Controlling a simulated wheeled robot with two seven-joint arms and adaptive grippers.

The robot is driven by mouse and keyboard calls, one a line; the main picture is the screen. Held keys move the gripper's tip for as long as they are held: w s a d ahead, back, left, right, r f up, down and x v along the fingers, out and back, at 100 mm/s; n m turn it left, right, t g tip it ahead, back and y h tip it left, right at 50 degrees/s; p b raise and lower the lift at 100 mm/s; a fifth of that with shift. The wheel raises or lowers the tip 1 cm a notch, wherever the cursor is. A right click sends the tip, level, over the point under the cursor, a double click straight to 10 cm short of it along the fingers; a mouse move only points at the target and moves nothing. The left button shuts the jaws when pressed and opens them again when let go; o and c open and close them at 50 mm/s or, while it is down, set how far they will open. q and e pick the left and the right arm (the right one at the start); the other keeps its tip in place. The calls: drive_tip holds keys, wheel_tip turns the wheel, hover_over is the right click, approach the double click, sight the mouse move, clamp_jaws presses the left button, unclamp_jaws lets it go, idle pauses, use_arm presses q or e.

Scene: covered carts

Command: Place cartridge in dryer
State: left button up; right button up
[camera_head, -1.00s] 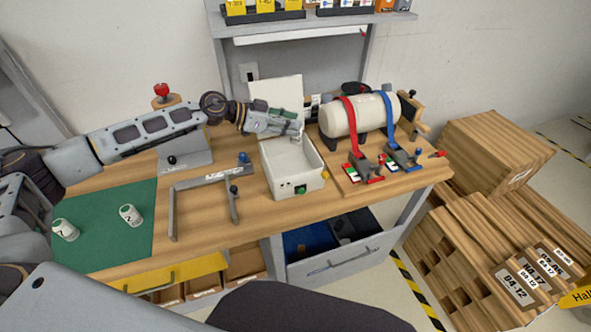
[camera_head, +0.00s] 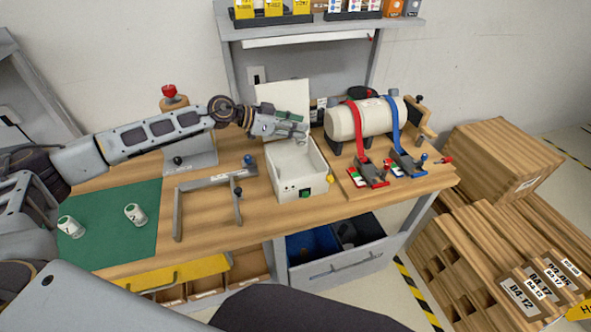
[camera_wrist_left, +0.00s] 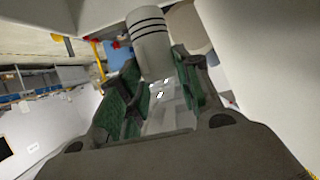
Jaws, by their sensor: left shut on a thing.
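The dryer (camera_head: 296,189) is a white box on the bench with its lid (camera_head: 283,97) raised at the back and its tray open. My left gripper (camera_head: 299,129) is over the back part of the open box. In the left wrist view, the gripper (camera_wrist_left: 158,98) is shut on a pale cylinder with black rings, the cartridge (camera_wrist_left: 150,42). The cartridge is hard to make out in the head view, and I cannot tell whether it touches the box. My right gripper is out of view.
A white tank (camera_head: 362,118) with red and blue straps stands right of the dryer. A grey metal frame (camera_head: 208,181) lies to its left. Two small cans (camera_head: 136,214) are on the green mat (camera_head: 115,244). A shelf (camera_head: 320,27) hangs above the bench.

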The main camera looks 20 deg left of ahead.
use_arm(q)
wheel_tip(320, 180, down, 5)
drive_tip(key=shift+b, duration=0.45)
drive_tip(key=shift+f, duration=0.55)
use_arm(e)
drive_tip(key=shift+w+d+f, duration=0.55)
use_arm(q)
drive_tip(key=shift+f+b, duration=0.5)
drive_tip(key=shift+f, duration=1.45)
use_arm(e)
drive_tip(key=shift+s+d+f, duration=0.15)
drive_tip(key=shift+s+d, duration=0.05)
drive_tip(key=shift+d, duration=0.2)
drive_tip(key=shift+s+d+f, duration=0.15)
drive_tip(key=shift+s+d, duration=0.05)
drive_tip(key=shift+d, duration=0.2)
